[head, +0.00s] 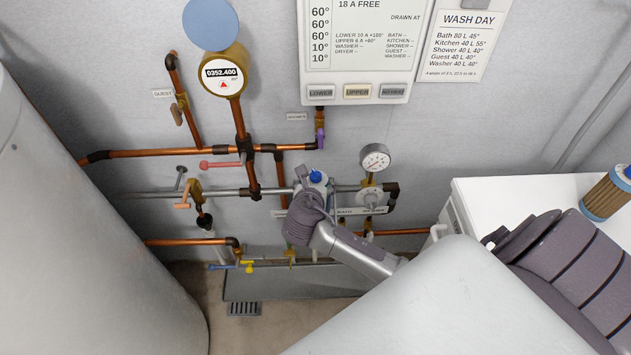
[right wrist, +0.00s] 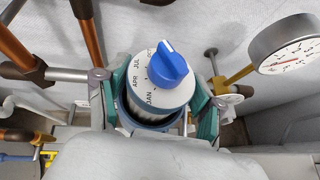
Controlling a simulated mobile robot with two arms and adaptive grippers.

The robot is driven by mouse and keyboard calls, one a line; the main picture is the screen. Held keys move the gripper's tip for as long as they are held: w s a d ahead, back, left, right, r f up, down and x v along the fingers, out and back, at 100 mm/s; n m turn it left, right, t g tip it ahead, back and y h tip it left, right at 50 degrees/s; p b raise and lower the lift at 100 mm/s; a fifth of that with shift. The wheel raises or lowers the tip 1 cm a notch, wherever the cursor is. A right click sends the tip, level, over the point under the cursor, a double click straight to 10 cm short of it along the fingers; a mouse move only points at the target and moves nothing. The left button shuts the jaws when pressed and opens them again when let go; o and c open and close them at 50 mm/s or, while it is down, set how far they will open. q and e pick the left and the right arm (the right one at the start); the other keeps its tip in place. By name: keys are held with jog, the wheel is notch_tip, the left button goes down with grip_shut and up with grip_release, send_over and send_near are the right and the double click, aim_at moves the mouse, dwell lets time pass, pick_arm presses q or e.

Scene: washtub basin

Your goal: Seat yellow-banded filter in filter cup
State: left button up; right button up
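A brown cylindrical filter (head: 606,195) with a blue end lies at the right edge of the head view, on the white cabinet top; I cannot make out a yellow band. My right gripper (head: 314,190) is at the wall pipes, at a white cap with a blue knob (head: 316,177). In the right wrist view the cap (right wrist: 160,88) shows month marks and sits over a dark blue round housing (right wrist: 150,121), perhaps the filter cup. The green finger pads of my right gripper (right wrist: 163,97) flank the cap; contact is unclear. My left gripper is not in view.
Copper pipes (head: 180,153) and a steel pipe run along the wall around the cap. A pressure gauge (head: 375,157) stands just right of it. A large tank (head: 90,220) fills the left. The white cabinet (head: 500,192) is at the right. A floor drain (head: 244,309) lies below.

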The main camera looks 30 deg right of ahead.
jog(key=shift+o, duration=1.4)
jog(key=shift+a+r, duration=0.1)
jog(key=shift+r, duration=0.15)
jog(key=p+v, duration=0.1)
jog(key=v, duration=1)
jog(key=shift+s+a+r, duration=0.15)
jog(key=shift+s, duration=0.2)
